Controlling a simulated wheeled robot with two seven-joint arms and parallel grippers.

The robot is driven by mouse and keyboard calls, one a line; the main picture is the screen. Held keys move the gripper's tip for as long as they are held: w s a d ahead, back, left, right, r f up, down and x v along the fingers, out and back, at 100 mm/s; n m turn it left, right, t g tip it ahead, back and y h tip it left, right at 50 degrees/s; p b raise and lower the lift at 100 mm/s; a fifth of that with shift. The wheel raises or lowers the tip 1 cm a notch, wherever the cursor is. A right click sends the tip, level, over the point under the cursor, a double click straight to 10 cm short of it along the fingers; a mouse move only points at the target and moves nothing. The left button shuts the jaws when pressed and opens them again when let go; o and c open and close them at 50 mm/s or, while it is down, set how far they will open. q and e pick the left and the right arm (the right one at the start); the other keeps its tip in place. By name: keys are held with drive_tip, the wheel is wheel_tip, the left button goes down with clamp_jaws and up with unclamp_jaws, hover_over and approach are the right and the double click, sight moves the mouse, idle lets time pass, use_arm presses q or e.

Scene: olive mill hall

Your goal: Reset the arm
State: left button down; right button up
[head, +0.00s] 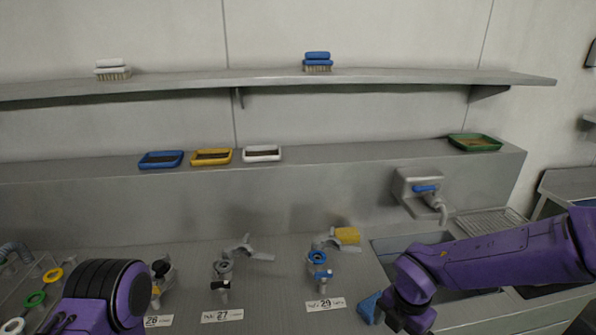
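My purple left arm (130,300) shows at the lower left edge, its black wrist joint (97,281) beside the place marked 26. Its gripper is not clearly visible; the fingertips are hidden or cut off by the bottom edge. My purple right arm (490,255) reaches in from the right across the sink. Its wrist end (408,300) points down at the front of the sink, right of the place marked 29. The right fingers are dark and cannot be made out. A blue object (369,307) shows just left of this wrist; I cannot tell whether the gripper touches it.
On the worktop stand metal fittings at labels 27 (222,316) and 29 (325,305), with a yellow piece (347,235) behind. A tap (430,195) overhangs the sink. Blue, yellow, white and green (474,142) trays line the ledge. Two brushes sit on the shelf (200,83).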

drive_tip(key=s+d+f+n+t+h+b, duration=0.1)
drive_tip(key=d+f+n+t+h+b, duration=0.55)
drive_tip(key=n, duration=1.55)
use_arm(q)
wheel_tip(320, 180, down, 12)
drive_tip(key=b, duration=0.5)
drive_tip(key=shift+w, duration=0.4)
use_arm(e)
drive_tip(key=s+d+f+n+g+y, duration=0.1)
drive_tip(key=s+f+n, duration=0.8)
drive_tip(key=f, duration=0.4)
drive_tip(key=s+d+f+n+g+y, duration=0.1)
drive_tip(key=s+f+n+g+y, duration=0.1)
drive_tip(key=s+f+n, duration=0.7)
wheel_tip(320, 180, down, 4)
drive_tip(key=shift+s+d+f, duration=0.25)
drive_tip(key=shift+s+d, duration=0.1)
drive_tip(key=shift+s, duration=0.6)
